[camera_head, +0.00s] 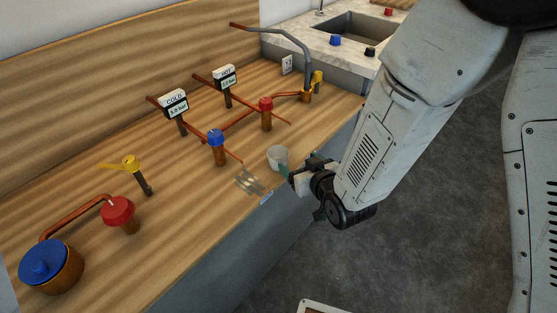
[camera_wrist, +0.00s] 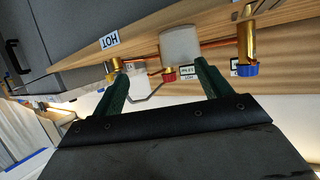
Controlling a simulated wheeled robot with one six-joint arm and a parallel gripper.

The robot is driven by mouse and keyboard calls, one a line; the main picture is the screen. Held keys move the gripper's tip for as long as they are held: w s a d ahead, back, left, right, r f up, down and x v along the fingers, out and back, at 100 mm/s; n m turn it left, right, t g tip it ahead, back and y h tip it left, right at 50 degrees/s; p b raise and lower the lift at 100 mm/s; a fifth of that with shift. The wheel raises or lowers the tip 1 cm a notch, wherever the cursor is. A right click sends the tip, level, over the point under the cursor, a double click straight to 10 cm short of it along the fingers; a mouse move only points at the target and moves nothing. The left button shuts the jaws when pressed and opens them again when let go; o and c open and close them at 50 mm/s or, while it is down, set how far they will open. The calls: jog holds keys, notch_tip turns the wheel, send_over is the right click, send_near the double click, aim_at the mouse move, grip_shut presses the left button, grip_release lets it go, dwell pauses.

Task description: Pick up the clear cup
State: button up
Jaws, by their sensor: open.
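The clear cup (camera_head: 277,156) looks whitish and stands upright on the wooden counter, close to its front edge. In the wrist view, which is turned upside down, the cup (camera_wrist: 180,46) shows just beyond the fingertips, nearer the right-hand finger in the picture. My gripper (camera_head: 299,165) is at the counter edge, right beside the cup. Its two green fingers are spread, and the wrist view shows nothing held in the gripper (camera_wrist: 160,65). I cannot tell whether a fingertip touches the cup.
A blue-topped valve (camera_head: 216,147) and a red-topped valve (camera_head: 265,114) stand behind the cup, with copper pipes. A metal drain grate (camera_head: 249,183) lies left of the cup. A sink (camera_head: 354,34) is at the back right.

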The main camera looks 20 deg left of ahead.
aim_at(278, 159)
jog(key=shift+n+y, duration=0.3)
jog(key=shift+y, duration=0.3)
jog(key=w+a+f, duration=0.1)
jog(key=a, duration=0.1)
jog(key=w+a+f, duration=0.1)
jog(key=a, duration=0.2)
jog(key=w+a+f, duration=0.1)
jog(key=a+f, duration=0.1)
jog(key=shift+w+a, duration=0.15)
jog(key=shift+a, duration=0.05)
jog(key=c, duration=1.1)
